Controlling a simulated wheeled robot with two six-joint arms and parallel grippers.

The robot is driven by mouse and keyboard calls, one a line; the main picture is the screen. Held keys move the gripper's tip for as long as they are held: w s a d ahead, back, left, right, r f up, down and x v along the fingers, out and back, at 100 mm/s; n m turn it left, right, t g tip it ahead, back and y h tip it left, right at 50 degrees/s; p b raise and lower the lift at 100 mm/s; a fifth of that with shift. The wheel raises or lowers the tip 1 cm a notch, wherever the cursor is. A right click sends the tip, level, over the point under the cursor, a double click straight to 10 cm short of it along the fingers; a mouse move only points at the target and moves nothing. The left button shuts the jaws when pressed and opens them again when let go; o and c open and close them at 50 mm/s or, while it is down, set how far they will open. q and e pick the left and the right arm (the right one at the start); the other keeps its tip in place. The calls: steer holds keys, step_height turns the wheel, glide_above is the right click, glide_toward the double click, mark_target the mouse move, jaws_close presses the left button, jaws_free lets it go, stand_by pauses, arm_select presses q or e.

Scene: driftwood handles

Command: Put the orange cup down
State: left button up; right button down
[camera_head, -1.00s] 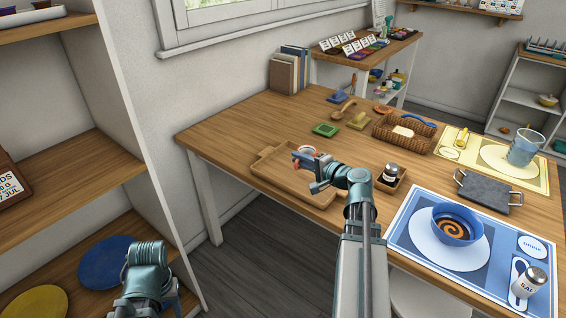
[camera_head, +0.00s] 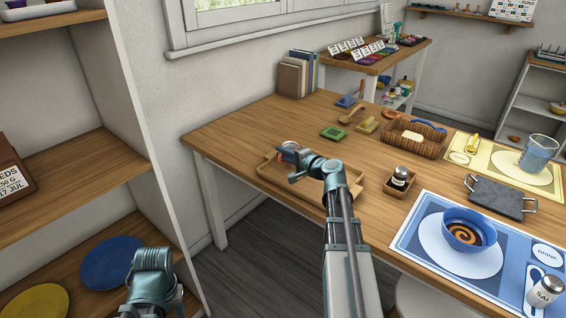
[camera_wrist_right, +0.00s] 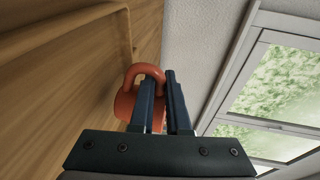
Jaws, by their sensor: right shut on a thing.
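The orange cup (camera_wrist_right: 124,103) shows in the right wrist view, with its loop handle (camera_wrist_right: 143,73) at my right gripper's fingers (camera_wrist_right: 160,95). The right gripper is shut on the cup's handle. In the head view, my right gripper (camera_head: 288,155) is over the wooden tray (camera_head: 268,178) near the table's left end. Only a small orange-red bit of the cup (camera_head: 290,146) shows there, the rest hidden by the gripper. I cannot tell whether the cup touches the tray. My left arm shows at the lower left, but its gripper does not.
A dark-lidded jar (camera_head: 400,178) stands in a small holder right of the tray. Bare wood (camera_head: 240,130) lies behind the tray.

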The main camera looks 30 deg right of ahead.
step_height(320, 180, down, 2)
steer(key=shift+f+b, duration=0.15)
steer(key=shift+b, duration=0.45)
arm_select(q)
step_height(320, 180, down, 2)
steer(key=shift+f, duration=0.1)
steer(key=shift+f, duration=0.1)
arm_select(e)
steer(key=c, duration=0.9)
jaws_free()
steer(key=shift+r+p, duration=0.25)
steer(key=shift+p, duration=0.05)
arm_select(q)
step_height(320, 180, up, 3)
steer(key=shift+f+p, duration=0.2)
steer(key=shift+p, duration=0.8)
arm_select(e)
steer(key=v, duration=1.2)
steer(key=shift+d+f, duration=0.1)
steer(key=shift+f, duration=0.1)
